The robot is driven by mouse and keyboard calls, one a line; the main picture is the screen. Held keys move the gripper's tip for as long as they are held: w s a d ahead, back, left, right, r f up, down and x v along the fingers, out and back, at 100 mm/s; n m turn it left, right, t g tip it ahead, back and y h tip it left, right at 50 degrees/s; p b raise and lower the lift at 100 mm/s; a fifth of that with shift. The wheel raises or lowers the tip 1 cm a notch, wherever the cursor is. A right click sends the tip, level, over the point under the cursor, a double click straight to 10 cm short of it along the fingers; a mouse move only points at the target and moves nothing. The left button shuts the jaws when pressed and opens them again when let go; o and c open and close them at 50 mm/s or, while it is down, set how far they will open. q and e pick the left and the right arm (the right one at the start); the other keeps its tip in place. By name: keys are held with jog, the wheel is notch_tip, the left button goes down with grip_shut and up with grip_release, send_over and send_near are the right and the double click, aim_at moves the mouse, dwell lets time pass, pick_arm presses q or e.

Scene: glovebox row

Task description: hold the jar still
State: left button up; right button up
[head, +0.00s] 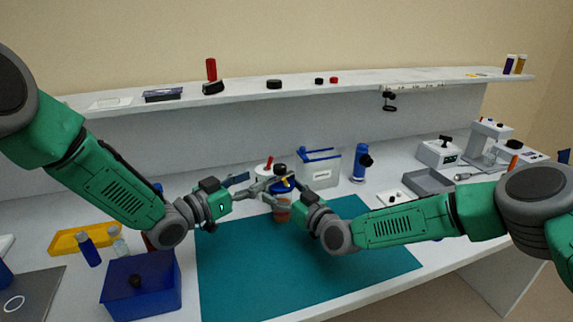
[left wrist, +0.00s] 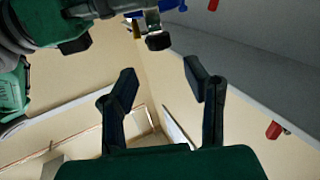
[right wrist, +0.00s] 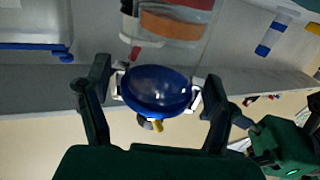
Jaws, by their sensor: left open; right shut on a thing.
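A jar with an orange-brown band (head: 282,212) stands at the back edge of the teal mat. It also shows at the top of the right wrist view (right wrist: 172,24). A glossy blue rounded piece (right wrist: 157,92) lies between the fingers of my right gripper (head: 283,190), which is shut on it. This piece shows just above the jar; I cannot tell whether it is part of the jar. My left gripper (head: 243,186) is open and empty, left of the jar. The left wrist view shows nothing between its fingers (left wrist: 161,80).
The teal mat (head: 300,270) is clear in front. A blue box (head: 140,287) and a yellow tray (head: 82,239) stand left. A blue-rimmed white container (head: 320,168) and a blue bottle (head: 361,162) stand behind. A grey tray (head: 429,182) lies right.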

aim_at(284, 165)
pick_arm(q)
jog(key=x, duration=1.2)
grip_shut()
